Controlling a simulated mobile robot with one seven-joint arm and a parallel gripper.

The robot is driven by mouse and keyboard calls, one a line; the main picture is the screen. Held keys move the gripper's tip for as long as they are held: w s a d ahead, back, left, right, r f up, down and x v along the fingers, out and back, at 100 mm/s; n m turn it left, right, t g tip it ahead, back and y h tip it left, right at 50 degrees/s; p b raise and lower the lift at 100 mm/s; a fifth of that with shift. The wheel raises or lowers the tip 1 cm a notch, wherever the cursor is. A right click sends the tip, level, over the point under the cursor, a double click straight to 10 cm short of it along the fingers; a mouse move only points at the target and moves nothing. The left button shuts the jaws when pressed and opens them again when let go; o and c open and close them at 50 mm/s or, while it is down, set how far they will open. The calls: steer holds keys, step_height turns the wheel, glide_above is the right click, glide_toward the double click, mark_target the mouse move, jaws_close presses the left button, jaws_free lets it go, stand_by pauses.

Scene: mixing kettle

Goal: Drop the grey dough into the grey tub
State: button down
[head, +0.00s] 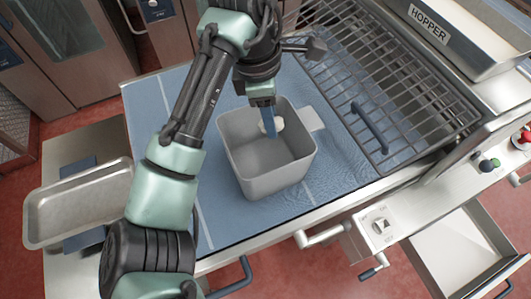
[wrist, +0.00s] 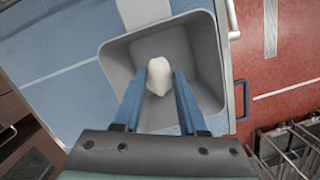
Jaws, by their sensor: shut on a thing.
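The grey tub (head: 267,183) stands open on the blue work surface in the head view. In the wrist view the tub (wrist: 124,56) lies below my gripper. The dough (head: 272,125) is a small pale, off-white lump. In the wrist view the dough (wrist: 160,74) sits between the tips of the two blue fingers. My gripper (head: 268,124) points down over the tub's back part, shut on the dough. The wrist view shows the fingers (wrist: 160,85) against a background of the tub's inside. I cannot tell the exact height of the dough relative to the rim.
A metal rack with a blue handle (head: 370,128) lies right of the tub. A metal tray (head: 75,203) sits at the left. The blue surface (head: 150,110) has free room left of the tub. A knob panel (head: 380,226) is at the right front.

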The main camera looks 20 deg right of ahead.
steer(key=shift+c, duration=1.9)
jaws_free()
step_height(320, 180, up, 13)
steer(key=a, duration=0.1)
steer(key=shift+w+a, duration=0.35)
steer(key=shift+a, duration=0.05)
steer(key=shift+f, duration=0.1)
